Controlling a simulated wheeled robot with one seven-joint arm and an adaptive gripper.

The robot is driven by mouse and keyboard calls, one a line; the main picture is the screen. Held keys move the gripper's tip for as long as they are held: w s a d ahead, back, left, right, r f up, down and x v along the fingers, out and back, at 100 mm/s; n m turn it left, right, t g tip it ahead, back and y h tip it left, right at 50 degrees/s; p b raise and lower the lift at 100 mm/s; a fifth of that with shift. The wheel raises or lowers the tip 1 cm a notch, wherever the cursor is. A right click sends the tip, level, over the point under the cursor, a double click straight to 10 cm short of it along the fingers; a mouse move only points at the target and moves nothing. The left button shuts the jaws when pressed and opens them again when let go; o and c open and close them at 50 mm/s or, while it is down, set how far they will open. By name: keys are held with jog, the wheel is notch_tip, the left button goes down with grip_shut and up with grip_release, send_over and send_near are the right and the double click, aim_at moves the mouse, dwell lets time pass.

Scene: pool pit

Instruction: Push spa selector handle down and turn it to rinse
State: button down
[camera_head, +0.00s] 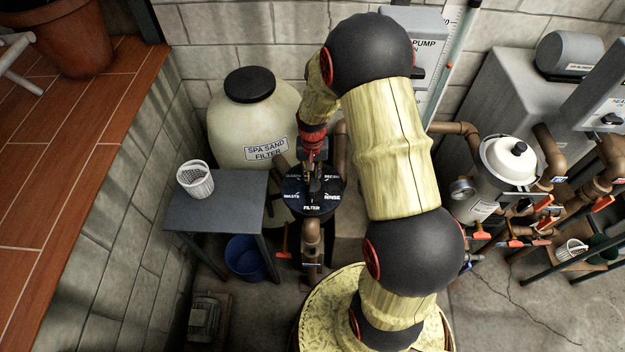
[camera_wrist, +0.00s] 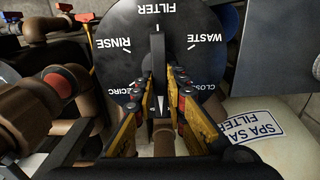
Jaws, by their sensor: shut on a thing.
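The spa selector dial (camera_head: 322,203) is a round black plate with white labels on top of the valve beside the spa sand filter (camera_head: 228,125). In the wrist view the dial (camera_wrist: 190,25) shows upside down, with FILTER, RINSE, WASTE, RECIRC and CLOSED legible or partly so. The dark handle (camera_wrist: 158,46) stands over the dial's middle, one end toward FILTER. My gripper (camera_head: 313,180) reaches down onto the dial. In the wrist view my gripper (camera_wrist: 160,80) has its yellow fingers on both sides of the handle, shut on it. I cannot tell whether the handle is pressed down.
A grey table (camera_head: 217,211) with a white basket (camera_head: 195,180) stands left of the valve. A blue bucket (camera_head: 246,258) is below it. Brown pipes (camera_head: 311,240) leave the valve. A pump filter housing (camera_head: 500,177) and red-handled valves stand at the right.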

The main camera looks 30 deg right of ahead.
jog(key=m, duration=0.5)
jog(key=shift+m, duration=0.3)
jog(key=m, duration=0.6)
jog(key=c, duration=1.7)
grip_release()
jog(key=shift+r, duration=0.1)
jog(key=shift+r+p, duration=2.35)
jog(key=shift+r, duration=1)
